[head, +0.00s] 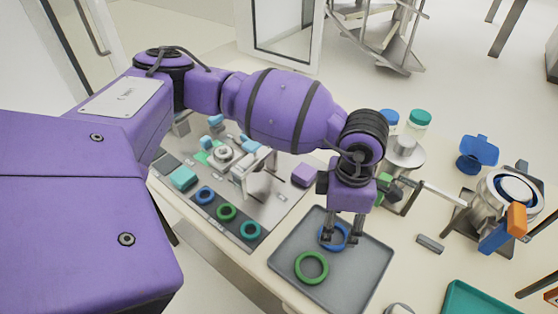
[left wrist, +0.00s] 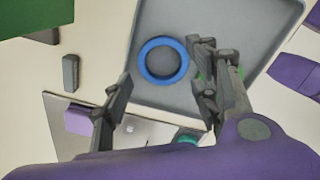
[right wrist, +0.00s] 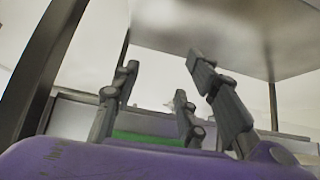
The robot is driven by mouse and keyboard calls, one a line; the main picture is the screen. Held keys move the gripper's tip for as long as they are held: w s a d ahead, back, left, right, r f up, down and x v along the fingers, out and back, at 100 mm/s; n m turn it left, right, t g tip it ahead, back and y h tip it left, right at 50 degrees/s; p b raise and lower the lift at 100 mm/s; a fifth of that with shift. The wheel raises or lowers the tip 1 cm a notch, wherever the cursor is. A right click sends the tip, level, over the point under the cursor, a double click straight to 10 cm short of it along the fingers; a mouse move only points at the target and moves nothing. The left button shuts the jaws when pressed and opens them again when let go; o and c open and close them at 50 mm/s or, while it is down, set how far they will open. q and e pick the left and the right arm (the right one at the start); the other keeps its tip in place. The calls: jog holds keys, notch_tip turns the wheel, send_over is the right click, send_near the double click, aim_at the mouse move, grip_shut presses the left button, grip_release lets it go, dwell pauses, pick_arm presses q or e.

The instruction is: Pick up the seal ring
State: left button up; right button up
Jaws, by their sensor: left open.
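A blue seal ring (head: 333,237) lies flat in a grey tray (head: 372,272). A green ring (head: 312,268) lies in the same tray, nearer the front. My left gripper (head: 342,238) points down over the tray, with its fingers on either side of the blue ring in the head view. In the left wrist view, the blue ring (left wrist: 163,60) shows whole beyond the open fingers (left wrist: 162,82), and the green ring is mostly hidden behind one finger. The fingers' height above the tray is hard to tell. My right gripper (right wrist: 165,75) shows only in its wrist view, with fingers apart and empty.
A steel fixture plate (head: 270,205) with small parts and a dark strip of three rings (head: 226,212) stands left of the tray. Metal apparatus (head: 490,205) stands at right, and a teal tray (head: 475,300) at front right. A grey block (head: 430,243) lies between.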

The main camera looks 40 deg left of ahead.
aim_at(333, 237)
pick_arm(q)
jog(key=f, duration=0.4)
jog(key=shift+s+f, duration=0.15)
jog(key=shift+s, duration=0.05)
jog(key=c, duration=0.6)
jog(key=shift+w, duration=0.1)
